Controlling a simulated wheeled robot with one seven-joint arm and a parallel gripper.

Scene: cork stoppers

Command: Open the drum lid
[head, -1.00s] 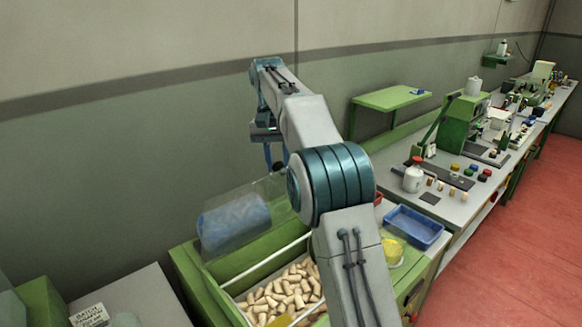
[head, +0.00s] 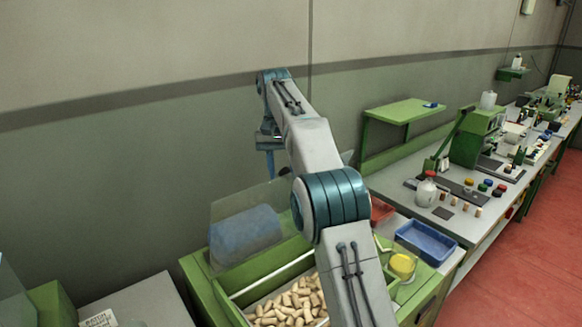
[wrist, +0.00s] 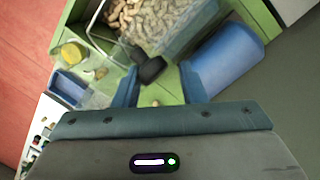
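The clear lid panel (head: 228,210) stands steeply tilted at the back of the green cork machine (head: 205,297) in the head view. A blue drum (head: 245,235) shows through or behind it; it is also at the right of the wrist view (wrist: 228,58). A black knob (wrist: 151,70), seemingly the lid's handle, lies between or just beyond my fingertips in the wrist view. My gripper (wrist: 158,80) is open, its two blue fingers apart with a gap at the knob. In the head view my gripper (head: 270,160) points down above the panel. Contact with the lid cannot be told.
Loose corks (head: 290,302) fill the bin below. A blue tray (head: 426,240) and a yellow dish (head: 402,265) lie right of my arm. A green shelf (head: 402,112) projects from the wall. The workbench (head: 455,222) at right is crowded.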

